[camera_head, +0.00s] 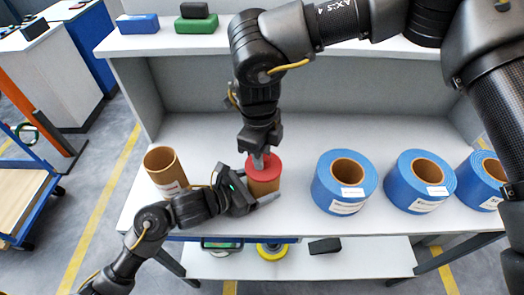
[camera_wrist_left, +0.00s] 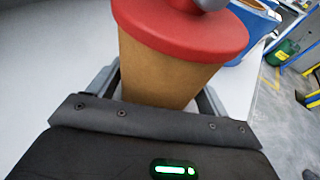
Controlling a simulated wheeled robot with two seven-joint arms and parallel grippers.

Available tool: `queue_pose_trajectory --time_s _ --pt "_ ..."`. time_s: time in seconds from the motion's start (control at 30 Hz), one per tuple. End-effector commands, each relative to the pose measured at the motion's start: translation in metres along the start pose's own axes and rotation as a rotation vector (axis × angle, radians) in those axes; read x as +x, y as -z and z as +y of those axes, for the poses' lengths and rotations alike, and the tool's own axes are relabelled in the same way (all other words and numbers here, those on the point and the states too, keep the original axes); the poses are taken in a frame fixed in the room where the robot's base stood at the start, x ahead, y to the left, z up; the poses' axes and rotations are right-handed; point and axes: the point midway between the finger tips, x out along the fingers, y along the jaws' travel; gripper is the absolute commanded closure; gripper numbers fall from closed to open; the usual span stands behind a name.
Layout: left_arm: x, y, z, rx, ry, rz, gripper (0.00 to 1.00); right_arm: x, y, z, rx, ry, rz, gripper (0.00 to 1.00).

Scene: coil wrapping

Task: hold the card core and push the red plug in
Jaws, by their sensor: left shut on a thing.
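The card core (camera_head: 263,188) is a brown tube standing upright near the front edge of the bench. My left gripper (camera_head: 250,198) is shut around it from the front left. The left wrist view shows the core (camera_wrist_left: 160,70) between its fingers. The red plug (camera_head: 264,170) is a round cap on the core's top, its rim overhanging the tube. In the left wrist view the plug (camera_wrist_left: 180,30) shows no clear gap above the core. My right gripper (camera_head: 259,162) points down with its fingertips together, at the top of the plug and seemingly touching it. Its contact is partly hidden.
A second, open brown core (camera_head: 165,170) stands to the left. Several blue rolls, the nearest (camera_head: 343,183), stand to the right. An upper shelf (camera_head: 215,42) holds a blue box (camera_head: 138,24) and a green box (camera_head: 196,24). Bench room behind the core is clear.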

Motion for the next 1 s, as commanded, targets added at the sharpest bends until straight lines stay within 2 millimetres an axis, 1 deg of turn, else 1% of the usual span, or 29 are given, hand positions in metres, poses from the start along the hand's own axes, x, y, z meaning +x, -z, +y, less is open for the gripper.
queue_pose_trajectory --time_s 0.03,0.1,0.2,0.47,0.57,0.67,0.9,1.0 --pt "0.000 0.000 0.000 0.000 0.000 -0.001 0.34 0.000 0.000 0.000 0.000 0.000 0.000 0.71" --pt "0.000 0.000 0.000 0.000 0.000 -0.001 0.34 0.000 0.000 0.000 0.000 0.000 0.000 0.62" --pt "0.000 0.000 0.000 0.000 0.000 -0.001 0.34 0.000 0.000 0.000 0.000 0.000 0.000 0.51" --pt "0.000 0.000 0.000 0.000 0.000 -0.001 0.34 -0.001 0.000 0.000 0.000 0.000 0.000 0.51" --pt "0.000 0.000 0.000 0.000 0.000 -0.001 0.34 -0.008 0.000 0.000 0.001 0.001 -0.001 0.51" --pt "0.000 0.000 0.000 0.000 0.000 -0.001 0.34 -0.022 -0.001 -0.001 0.001 0.001 -0.004 0.51" --pt "0.000 0.000 0.000 0.000 0.000 -0.001 0.34 -0.074 -0.001 -0.001 0.001 0.003 -0.004 0.51" --pt "0.000 0.000 0.000 0.000 0.000 -0.001 0.34 -0.092 -0.001 0.000 0.001 0.002 -0.003 0.51"
